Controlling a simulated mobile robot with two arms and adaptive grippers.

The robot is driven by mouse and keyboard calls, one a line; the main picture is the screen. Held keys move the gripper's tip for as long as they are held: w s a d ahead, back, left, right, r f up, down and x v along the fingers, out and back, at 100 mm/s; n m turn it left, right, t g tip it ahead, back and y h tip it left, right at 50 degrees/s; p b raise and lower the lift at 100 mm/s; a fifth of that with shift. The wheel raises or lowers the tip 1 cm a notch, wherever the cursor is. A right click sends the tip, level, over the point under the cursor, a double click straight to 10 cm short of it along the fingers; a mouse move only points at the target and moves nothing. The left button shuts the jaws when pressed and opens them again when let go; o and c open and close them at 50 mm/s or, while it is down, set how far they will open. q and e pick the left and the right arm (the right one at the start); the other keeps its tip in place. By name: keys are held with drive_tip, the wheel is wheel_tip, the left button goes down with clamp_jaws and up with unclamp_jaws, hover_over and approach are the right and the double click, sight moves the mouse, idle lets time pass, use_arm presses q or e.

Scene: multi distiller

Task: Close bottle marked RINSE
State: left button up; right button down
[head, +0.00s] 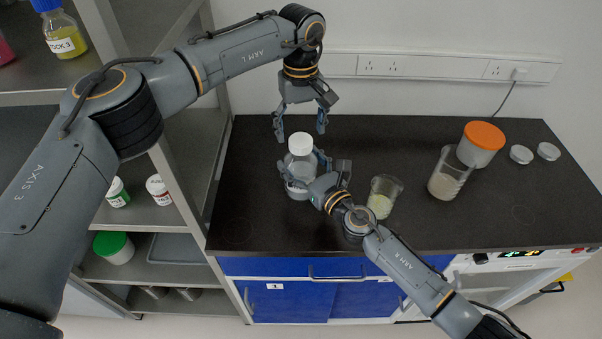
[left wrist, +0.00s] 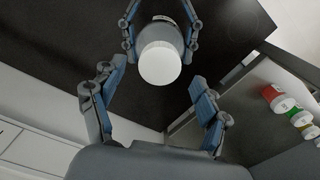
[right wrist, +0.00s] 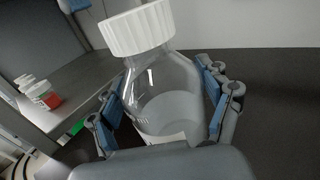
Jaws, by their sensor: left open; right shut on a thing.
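A clear glass bottle (right wrist: 165,100) with a white screw cap (right wrist: 137,29) on its mouth stands on the black bench top. The cap also shows in the head view (head: 300,144) and from above in the left wrist view (left wrist: 160,65). A label is only partly visible, and its writing cannot be read. My right gripper (head: 301,180) is shut around the bottle's body; its fingers flank the glass in the right wrist view (right wrist: 165,112). My left gripper (head: 300,128) is open, pointing down just above the cap, with its fingers apart on either side and not touching it.
Right of the bottle stand a beaker with pale yellow contents (head: 381,197), a larger beaker (head: 447,176), an orange-lidded jar (head: 481,144) and two loose white lids (head: 521,154). Shelving with bottles (head: 160,188) is on the left. The wall is close behind.

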use_arm(q)
wheel_tip(320, 180, up, 9)
idle(0.4)
use_arm(e)
unclamp_jaws()
drive_tip(key=v, duration=1.2)
idle(0.3)
